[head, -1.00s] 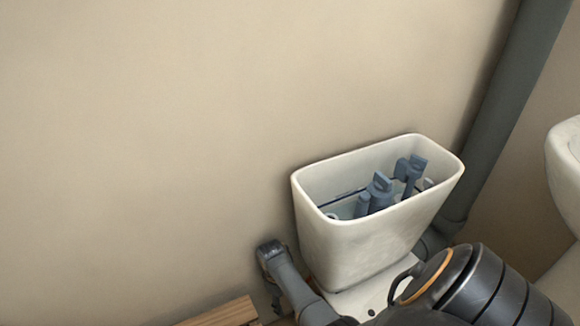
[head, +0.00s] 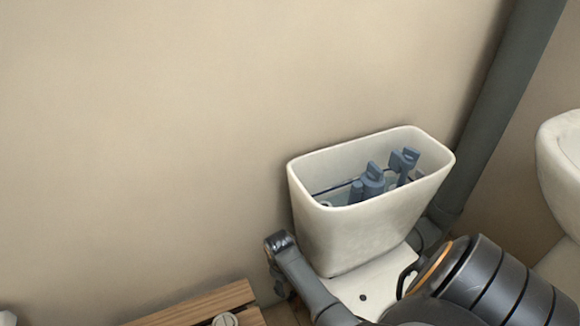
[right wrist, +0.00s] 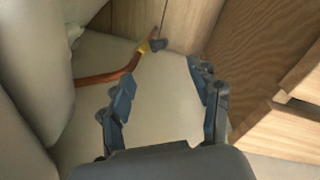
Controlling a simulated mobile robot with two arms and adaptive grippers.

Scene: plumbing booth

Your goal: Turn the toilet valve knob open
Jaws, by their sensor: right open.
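In the right wrist view, a small dark valve knob (right wrist: 158,44) sits by a yellow band on a copper pipe (right wrist: 115,77) near the wall. My right gripper (right wrist: 170,78) is open and empty, its two fingers apart, with the knob beyond the fingertips and between their lines. In the head view my right arm reaches down beside the toilet tank (head: 365,230); the fingers are mostly hidden there, and the valve cannot be made out. My left gripper is not in view.
Blue-grey fittings (head: 372,182) stand in the open tank. A wooden piece (head: 205,300) lies left of my arm, and wooden panels (right wrist: 265,60) close in on the right in the wrist view. A grey pipe (head: 500,110) and a white basin (head: 560,160) are at right.

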